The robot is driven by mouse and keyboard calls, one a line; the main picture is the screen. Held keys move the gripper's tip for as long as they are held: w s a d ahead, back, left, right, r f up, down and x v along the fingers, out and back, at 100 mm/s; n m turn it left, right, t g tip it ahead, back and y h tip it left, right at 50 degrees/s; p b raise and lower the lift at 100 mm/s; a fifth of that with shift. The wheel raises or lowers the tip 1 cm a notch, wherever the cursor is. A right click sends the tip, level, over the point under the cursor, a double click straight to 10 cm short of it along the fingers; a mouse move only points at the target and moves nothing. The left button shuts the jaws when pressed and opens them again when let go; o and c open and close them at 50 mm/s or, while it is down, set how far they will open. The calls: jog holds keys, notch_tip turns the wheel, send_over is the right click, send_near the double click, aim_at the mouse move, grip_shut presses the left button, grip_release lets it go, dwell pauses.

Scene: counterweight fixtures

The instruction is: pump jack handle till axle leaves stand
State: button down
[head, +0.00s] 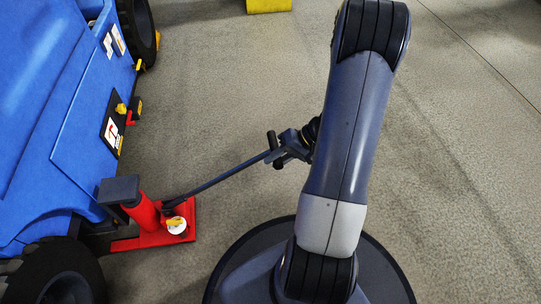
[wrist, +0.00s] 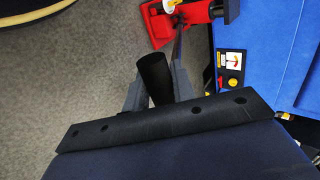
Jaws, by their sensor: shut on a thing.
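The red jack (head: 147,215) stands on the floor beside the blue vehicle (head: 60,110), with its dark saddle block (head: 120,189) next to the vehicle's lower edge. Its long dark handle (head: 228,175) slopes up from the jack to my gripper (head: 285,150). My gripper is shut on the handle's end. In the wrist view, the black grip of the handle (wrist: 154,78) lies between the fingers, and the red jack (wrist: 160,25) shows at the top. I cannot make out the axle or the stand under the vehicle.
Black tyres (head: 62,275) are at the lower left and upper left. A yellow block (head: 268,5) lies at the top edge. A panel with a red and yellow switch (head: 118,125) is on the vehicle's side. The grey floor around the handle is clear.

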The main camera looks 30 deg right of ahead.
jog(key=w+a+r+g+h+p, duration=0.1)
jog(key=w+a+r+h+p, duration=0.2)
jog(key=a+r+p, duration=0.9)
jog(key=shift+w+a+r+h+p, duration=0.15)
jog(key=shift+w+r+h+p, duration=0.25)
jog(key=shift+r+h+p, duration=0.15)
jog(key=shift+f, duration=0.1)
jog(key=c, duration=1)
grip_release()
jog(key=d+p+v, duration=0.1)
jog(key=p+v, duration=0.3)
jog(key=v, duration=0.3)
